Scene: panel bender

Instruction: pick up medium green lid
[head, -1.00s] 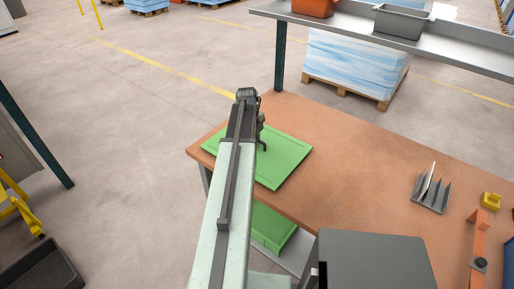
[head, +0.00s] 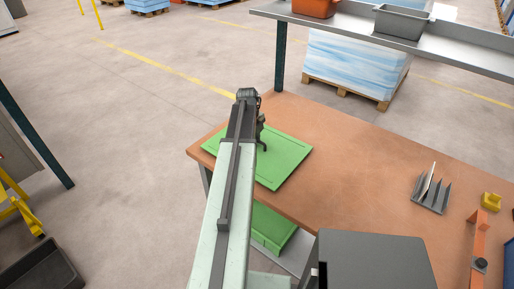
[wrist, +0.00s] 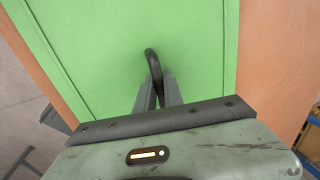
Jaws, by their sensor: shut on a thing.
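The green lid (head: 286,161) is a flat rectangular panel at the left corner of the brown table, partly hidden behind my arm in the head view. In the wrist view the lid (wrist: 100,60) fills most of the picture, with a dark curved handle (wrist: 151,60) in front of its surface. My gripper (head: 263,146) is over the lid. In the wrist view my gripper (wrist: 157,90) has its fingers close together at the handle and is shut on it. I cannot tell whether the lid touches the tabletop.
The brown tabletop (head: 350,165) is clear right of the lid. A grey slotted holder (head: 430,195) and an orange tool (head: 482,235) lie farther right. A green box (head: 270,228) sits below the table. A grey shelf (head: 455,55) runs above the back.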

